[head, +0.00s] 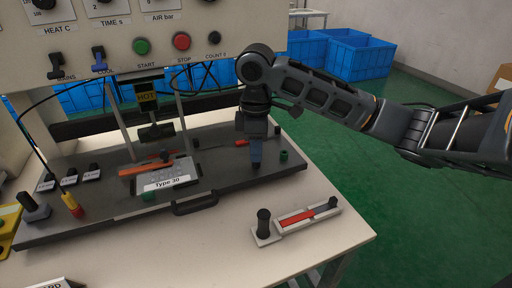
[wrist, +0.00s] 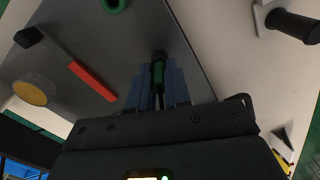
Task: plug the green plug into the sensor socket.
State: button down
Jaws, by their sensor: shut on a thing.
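My gripper (head: 256,168) points down over the right part of the dark base plate. In the wrist view its blue fingers (wrist: 156,88) are shut on the green plug (wrist: 158,73), which has a black end. The fingers hide most of the plug in the head view. A green ring-shaped part (head: 284,156) stands on the plate just right of my gripper; a green ring (wrist: 115,4) also shows at the top of the wrist view. Three small black sockets with white labels (head: 68,179) sit at the plate's left; the labels are too small to read, so I cannot tell which is the sensor socket.
A press with a HOT block (head: 147,92) stands mid-plate above the Type 30 fixture (head: 168,183). A red-and-yellow plug (head: 72,204) with a black cable is at left. A slide with a red strip (head: 297,218) and black knob lies on the table's front right.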

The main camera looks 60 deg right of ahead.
jog(key=shift+f, duration=0.2)
jog(key=c, duration=1)
grip_release()
jog(key=shift+r, duration=0.1)
notch_tip(320, 180, up, 8)
jog(key=shift+f, duration=0.15)
